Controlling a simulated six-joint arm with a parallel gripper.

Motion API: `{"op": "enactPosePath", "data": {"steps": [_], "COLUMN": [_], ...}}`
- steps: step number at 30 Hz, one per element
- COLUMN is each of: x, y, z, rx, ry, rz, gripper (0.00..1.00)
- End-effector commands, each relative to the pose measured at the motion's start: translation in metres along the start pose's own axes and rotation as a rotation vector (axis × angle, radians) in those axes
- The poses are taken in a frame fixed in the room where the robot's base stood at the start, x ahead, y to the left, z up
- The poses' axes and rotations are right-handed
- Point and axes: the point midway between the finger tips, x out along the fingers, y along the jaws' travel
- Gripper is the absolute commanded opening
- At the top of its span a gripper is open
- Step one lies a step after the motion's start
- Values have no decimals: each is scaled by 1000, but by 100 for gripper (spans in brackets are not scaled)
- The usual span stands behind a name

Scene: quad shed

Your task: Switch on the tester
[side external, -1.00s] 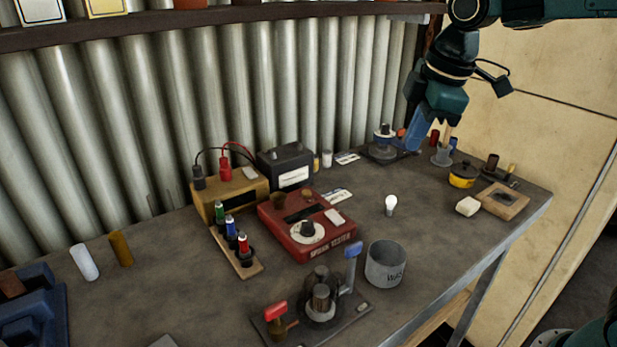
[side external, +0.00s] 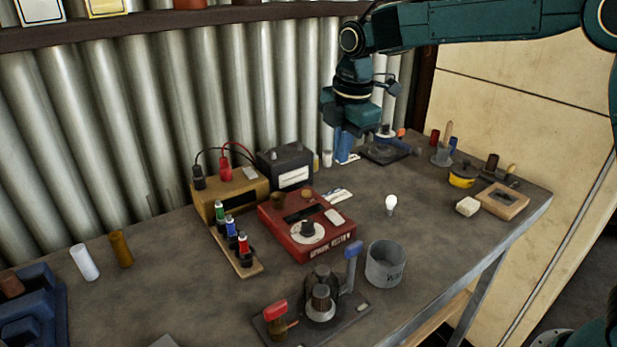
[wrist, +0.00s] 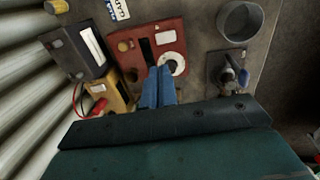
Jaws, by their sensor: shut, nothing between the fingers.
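The tester is a red box (side external: 285,232) in the middle of the bench with lettering on its front edge. On its top are a white dial with a dark knob (side external: 308,231), a dark slot, a small white plate (side external: 334,216) and two brownish round parts at the back. In the wrist view the tester (wrist: 167,28) lies beyond the fingertips, its dial (wrist: 178,66) partly beside them. My gripper (side external: 343,160) has blue fingers, shut and empty, raised behind and right of the tester, apart from it. The fingers also show in the wrist view (wrist: 160,70).
A wooden battery box with red and black leads (side external: 240,190) and a dark meter (side external: 287,168) stand behind the tester. A rack of coloured bottles (side external: 236,250) is at its left. A grey tin (side external: 385,265), a lever fixture (side external: 320,305) and a bulb (side external: 391,204) are nearby.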

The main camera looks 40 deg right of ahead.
Motion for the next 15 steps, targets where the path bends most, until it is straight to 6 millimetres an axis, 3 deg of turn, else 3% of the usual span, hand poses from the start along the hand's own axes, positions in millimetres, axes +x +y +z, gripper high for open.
{"op": "enactPosePath", "data": {"steps": [8, 15], "x": [17, 50], "y": [0, -1], "z": [0, 0], "rx": [1, 3], "ry": [-1, -1], "rz": [-3, -4], "gripper": [0, 0]}}
